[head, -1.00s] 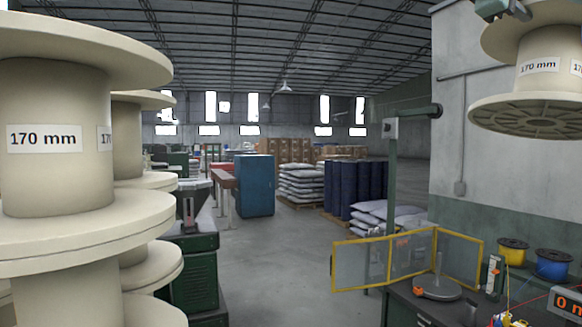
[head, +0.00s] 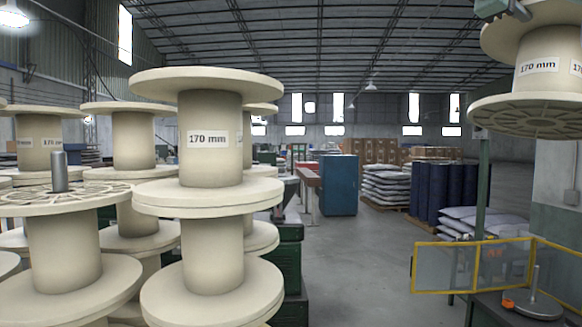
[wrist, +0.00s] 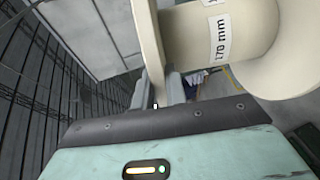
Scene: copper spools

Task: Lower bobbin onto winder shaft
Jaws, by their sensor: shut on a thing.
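The cream bobbin (head: 536,65), labelled 170 mm, hangs upright at the upper right of the head view, its top cut off by the frame. My gripper (wrist: 160,88) is shut on the bobbin's flange in the wrist view, where the bobbin (wrist: 205,40) fills the upper right. Only a bit of my gripper shows at the head view's top edge. The winder shaft (head: 534,280) is a thin upright rod on a grey round plate (head: 530,304), on a dark bench at the lower right. The bobbin is well above it and apart from it.
Stacks of cream bobbins (head: 207,140) fill the left, one stack with a grey post (head: 59,172) rising through it. A yellow-framed mesh guard (head: 445,268) stands behind the shaft. A blue cabinet (head: 338,185) is farther back. The floor between is clear.

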